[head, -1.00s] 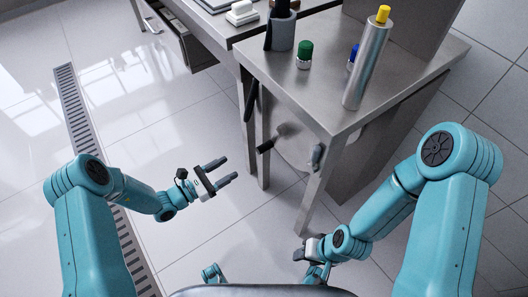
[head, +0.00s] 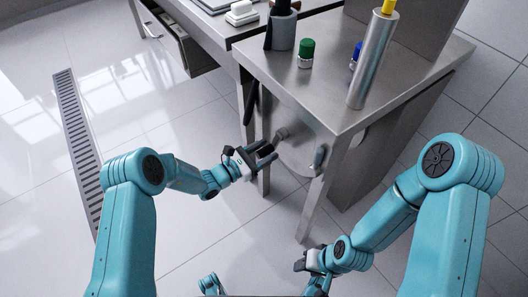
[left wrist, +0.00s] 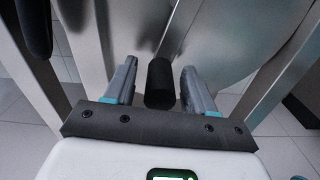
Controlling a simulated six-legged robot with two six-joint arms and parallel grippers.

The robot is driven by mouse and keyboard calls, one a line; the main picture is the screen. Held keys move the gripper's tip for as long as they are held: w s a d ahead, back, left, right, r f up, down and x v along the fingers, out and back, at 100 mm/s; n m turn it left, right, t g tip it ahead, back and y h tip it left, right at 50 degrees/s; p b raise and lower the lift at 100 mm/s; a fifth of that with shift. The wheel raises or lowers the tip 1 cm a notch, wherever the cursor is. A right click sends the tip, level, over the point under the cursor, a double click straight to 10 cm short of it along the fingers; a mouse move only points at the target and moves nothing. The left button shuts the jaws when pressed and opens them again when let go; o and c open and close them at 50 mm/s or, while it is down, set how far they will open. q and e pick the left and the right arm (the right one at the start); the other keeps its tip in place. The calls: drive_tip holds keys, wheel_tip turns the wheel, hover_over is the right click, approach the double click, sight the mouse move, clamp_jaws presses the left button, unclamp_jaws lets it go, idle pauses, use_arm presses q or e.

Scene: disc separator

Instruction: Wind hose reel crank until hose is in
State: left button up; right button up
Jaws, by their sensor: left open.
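The hose reel shows as a pale metal disc (head: 300,158) under the steel table, partly hidden by the table top and legs. Its crank (head: 282,134) sticks out on the left side of the disc. In the left wrist view the black crank handle (left wrist: 160,83) stands between the two fingers, with a gap visible on each side. My left gripper (head: 272,157) is open at the handle and hides most of it in the head view. My right gripper (head: 299,261) is low near the floor, away from the reel; its fingers are too unclear to read. I cannot make out the hose.
The steel table (head: 330,108) carries a tall metal cylinder with a yellow top (head: 372,60), a green-capped jar (head: 306,54) and a dark grey cup (head: 282,32).

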use_arm(q)
drive_tip(key=shift+c, duration=0.3)
clamp_jaws()
drive_tip(key=s+n, duration=0.1)
drive_tip(key=d+n+p, duration=0.1)
drive_tip(key=n, duration=0.1)
drive_tip(key=shift+s+d+f, duration=0.15)
drive_tip(key=shift+s+f, duration=0.05)
drive_tip(key=shift+s, duration=0.2)
drive_tip(key=shift+o, duration=0.3)
unclamp_jaws()
drive_tip(key=p+v, duration=0.3)
drive_tip(key=v, duration=1.3)
drive_tip(key=shift+p, duration=0.35)
drive_tip(key=shift+s, duration=0.1)
